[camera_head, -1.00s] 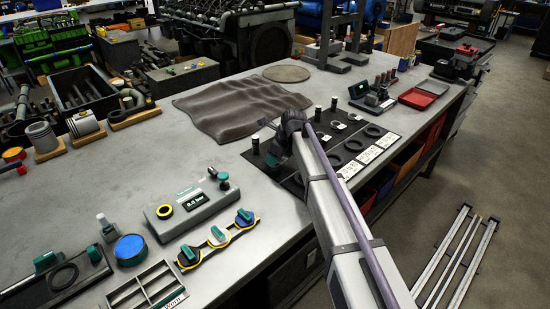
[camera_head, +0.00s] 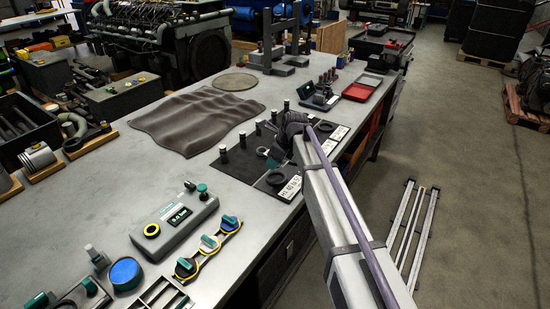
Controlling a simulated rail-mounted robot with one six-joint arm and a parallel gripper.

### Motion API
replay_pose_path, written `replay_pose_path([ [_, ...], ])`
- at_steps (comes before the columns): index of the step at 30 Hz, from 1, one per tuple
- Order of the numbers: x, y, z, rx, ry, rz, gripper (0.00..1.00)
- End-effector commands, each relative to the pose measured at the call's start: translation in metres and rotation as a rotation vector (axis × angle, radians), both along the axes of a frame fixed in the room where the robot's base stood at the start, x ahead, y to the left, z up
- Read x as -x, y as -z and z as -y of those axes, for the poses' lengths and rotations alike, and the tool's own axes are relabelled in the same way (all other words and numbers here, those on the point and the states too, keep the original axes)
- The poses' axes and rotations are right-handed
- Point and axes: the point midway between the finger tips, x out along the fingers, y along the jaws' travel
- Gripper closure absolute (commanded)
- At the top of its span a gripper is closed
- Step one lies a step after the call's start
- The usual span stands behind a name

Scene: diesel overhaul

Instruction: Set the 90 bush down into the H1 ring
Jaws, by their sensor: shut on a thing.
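My gripper (camera_head: 272,156) is low over the black mat (camera_head: 238,172) near the bench's right edge, mostly hidden behind my own wrist and arm. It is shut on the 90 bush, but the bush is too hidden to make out. Dark rings lie on the mat, one (camera_head: 275,179) just in front of my gripper and another (camera_head: 326,126) beyond my wrist. White printed labels (camera_head: 290,188) lie along the mat's right edge. They are too small to read, so I cannot tell which ring is H1.
Several upright dark pins, one (camera_head: 223,154) at the near end, line the mat's left side. A crumpled grey cloth (camera_head: 195,118) lies to the left. A grey gauge box (camera_head: 175,218) stands nearer. A red tray (camera_head: 357,92) lies beyond the mat.

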Motion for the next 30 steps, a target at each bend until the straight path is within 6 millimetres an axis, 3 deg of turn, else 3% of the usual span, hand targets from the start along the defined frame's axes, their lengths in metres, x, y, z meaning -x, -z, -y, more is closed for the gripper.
replay_pose_path([
  [8,0.001,0.003,0.0,0.0,-0.004,0.001,0.76],
  [30,0.001,0.061,0.0,0.0,-0.004,0.001,0.76],
])
